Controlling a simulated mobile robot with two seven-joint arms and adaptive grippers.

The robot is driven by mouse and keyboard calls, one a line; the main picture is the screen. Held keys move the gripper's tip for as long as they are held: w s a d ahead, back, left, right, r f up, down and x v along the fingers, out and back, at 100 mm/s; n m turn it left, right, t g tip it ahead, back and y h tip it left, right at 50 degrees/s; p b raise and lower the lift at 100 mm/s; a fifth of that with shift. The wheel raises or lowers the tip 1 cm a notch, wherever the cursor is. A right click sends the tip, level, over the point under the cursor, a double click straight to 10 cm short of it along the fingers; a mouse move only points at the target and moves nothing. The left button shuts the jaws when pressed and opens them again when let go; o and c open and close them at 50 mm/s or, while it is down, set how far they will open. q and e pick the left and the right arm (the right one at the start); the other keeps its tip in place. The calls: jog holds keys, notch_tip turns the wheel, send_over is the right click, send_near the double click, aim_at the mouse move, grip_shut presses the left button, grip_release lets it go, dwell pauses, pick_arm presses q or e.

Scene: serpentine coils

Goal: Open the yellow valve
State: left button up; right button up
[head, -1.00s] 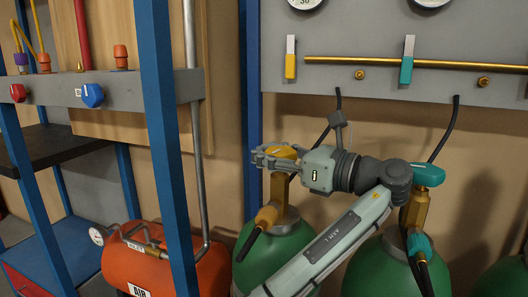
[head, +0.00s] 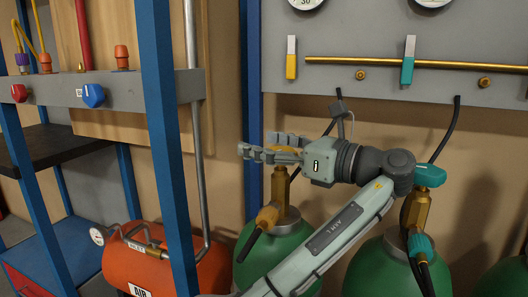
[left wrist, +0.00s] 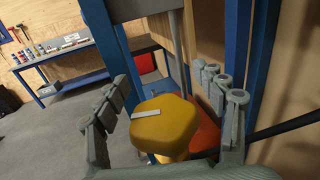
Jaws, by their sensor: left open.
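The yellow valve's hexagonal knob (left wrist: 165,122) sits between the spread fingers of my left gripper (left wrist: 165,110) in the left wrist view. A pale grey bar marks the knob's top. In the head view my left gripper (head: 257,146) is open over the valve, with one finger row on each side of the knob. Only a little of the yellow knob (head: 285,150) shows between the fingers. Its brass-yellow stem (head: 279,185) stands on a green cylinder (head: 252,240). I cannot tell whether the fingers touch the knob. My right gripper is not in view.
A teal valve (head: 430,175) stands on another green cylinder to the right. A panel above carries a yellow lever (head: 291,66) and a teal lever (head: 407,72). Blue posts (head: 165,130) and an orange air tank (head: 125,262) are to the left.

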pick_arm(q)
notch_tip(320, 180, up, 8)
jog(key=shift+r, duration=0.2)
dwell(0.3)
